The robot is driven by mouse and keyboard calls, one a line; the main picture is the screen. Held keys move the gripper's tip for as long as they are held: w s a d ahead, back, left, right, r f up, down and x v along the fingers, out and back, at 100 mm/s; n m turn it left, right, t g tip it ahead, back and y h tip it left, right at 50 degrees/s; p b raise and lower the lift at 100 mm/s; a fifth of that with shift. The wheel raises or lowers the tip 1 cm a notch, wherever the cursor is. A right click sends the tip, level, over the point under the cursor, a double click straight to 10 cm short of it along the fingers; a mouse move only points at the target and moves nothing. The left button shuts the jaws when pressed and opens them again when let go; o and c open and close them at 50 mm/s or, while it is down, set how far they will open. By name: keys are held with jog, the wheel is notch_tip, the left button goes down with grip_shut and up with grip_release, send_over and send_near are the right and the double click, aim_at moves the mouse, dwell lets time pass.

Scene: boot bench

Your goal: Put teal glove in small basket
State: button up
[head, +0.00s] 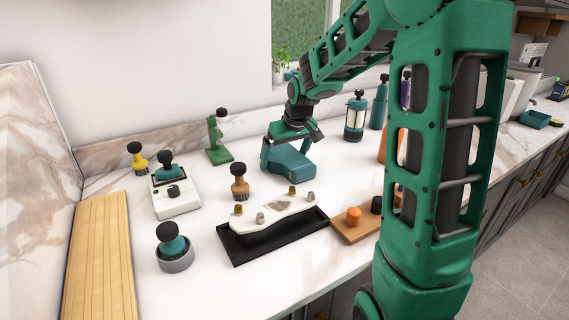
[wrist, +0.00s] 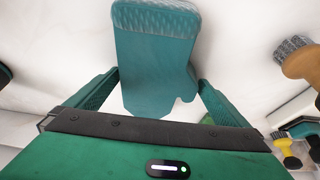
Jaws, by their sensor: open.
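The teal glove (head: 291,164) lies flat on the white counter, near the middle of the head view. In the wrist view the glove (wrist: 155,55) is straight ahead, its pale ribbed cuff at the top of the picture and its thumb to the right. My gripper (head: 288,150) is over the glove. In the wrist view my gripper (wrist: 158,88) is open, one finger on each side of the glove's lower end, with pale counter showing beside it. Nothing is held. A small teal open container (head: 535,119) stands at the far right; I cannot tell if it is the basket.
A black tray (head: 238,247) holding a white piece with several knobs is in front of the glove. A wooden-handled brush (head: 239,184) stands left of it.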

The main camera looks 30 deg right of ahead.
jog(key=c, duration=1)
jog(key=shift+r, duration=0.15)
